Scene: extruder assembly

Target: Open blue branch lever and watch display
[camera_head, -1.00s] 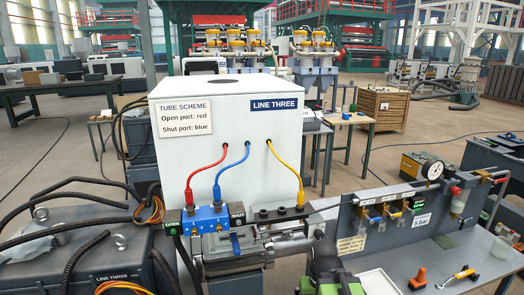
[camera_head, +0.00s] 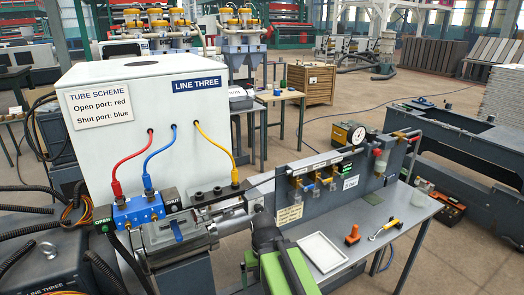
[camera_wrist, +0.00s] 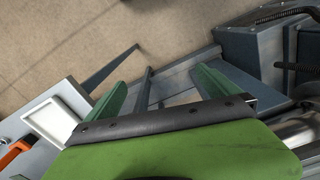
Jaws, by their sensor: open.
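A blue valve block (camera_head: 138,211) with a blue lever (camera_head: 176,230) hanging from it sits at the front of the white LINE THREE cabinet. A grey panel (camera_head: 376,172) to the right carries a row of small valves (camera_head: 314,187) with yellow bodies; one handle there looks blue, but it is small. A round dial gauge (camera_head: 357,134) stands on top of the panel, and a small green display or tag (camera_head: 349,171) is below it. My gripper (camera_wrist: 161,80) is open and empty, its two green fingers apart in the wrist view. In the head view its fingertips are hidden.
The white cabinet (camera_head: 150,85) has red, blue and yellow tubes. The grey table (camera_head: 405,215) holds a white tray (camera_head: 322,252), an orange-handled tool (camera_head: 352,236) and a yellow hammer (camera_head: 384,229). Black hoses lie at the left. Open floor lies beyond the table.

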